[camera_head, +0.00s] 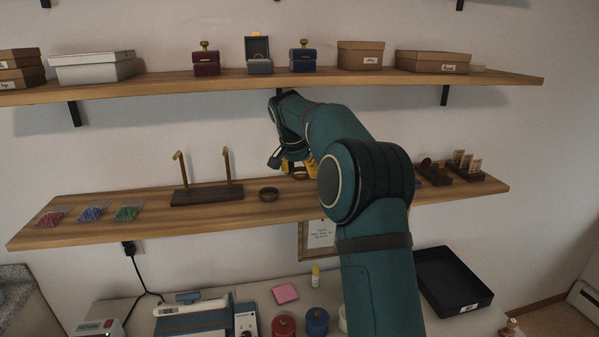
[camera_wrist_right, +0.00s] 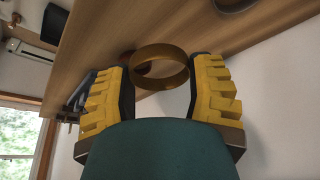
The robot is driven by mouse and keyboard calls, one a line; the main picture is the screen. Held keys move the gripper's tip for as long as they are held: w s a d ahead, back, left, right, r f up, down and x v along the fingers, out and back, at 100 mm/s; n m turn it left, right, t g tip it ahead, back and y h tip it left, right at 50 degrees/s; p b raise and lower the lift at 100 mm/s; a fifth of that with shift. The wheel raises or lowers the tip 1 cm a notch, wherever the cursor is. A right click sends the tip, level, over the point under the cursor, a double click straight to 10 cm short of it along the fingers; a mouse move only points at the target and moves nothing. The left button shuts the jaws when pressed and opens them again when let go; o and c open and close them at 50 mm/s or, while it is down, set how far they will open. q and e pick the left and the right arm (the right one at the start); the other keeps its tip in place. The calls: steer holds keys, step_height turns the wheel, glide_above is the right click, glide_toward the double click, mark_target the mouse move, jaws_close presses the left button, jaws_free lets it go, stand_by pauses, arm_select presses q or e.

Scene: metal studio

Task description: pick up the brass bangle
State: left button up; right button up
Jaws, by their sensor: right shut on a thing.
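The brass bangle (camera_wrist_right: 160,80) is between the two yellow-padded fingers of my right gripper (camera_wrist_right: 160,86) in the right wrist view, with a finger against each side. In the head view my right gripper (camera_head: 296,165) is over the lower shelf, and part of the bangle (camera_head: 300,174) shows below its fingers. The arm hides some of the gripper. I cannot tell whether the bangle still touches the shelf. My left gripper is not in view.
A wooden stand (camera_head: 207,195) with two brass hooks is further left. Several boxes line the upper shelf (camera_head: 330,78).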

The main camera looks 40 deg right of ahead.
steer(key=s+a+b, duration=0.2)
steer(key=s+a, duration=0.2)
steer(key=s, duration=0.3)
steer(key=s+a+b, duration=0.2)
steer(key=s+a, duration=0.2)
steer(key=s, duration=0.4)
stand_by(0.6)
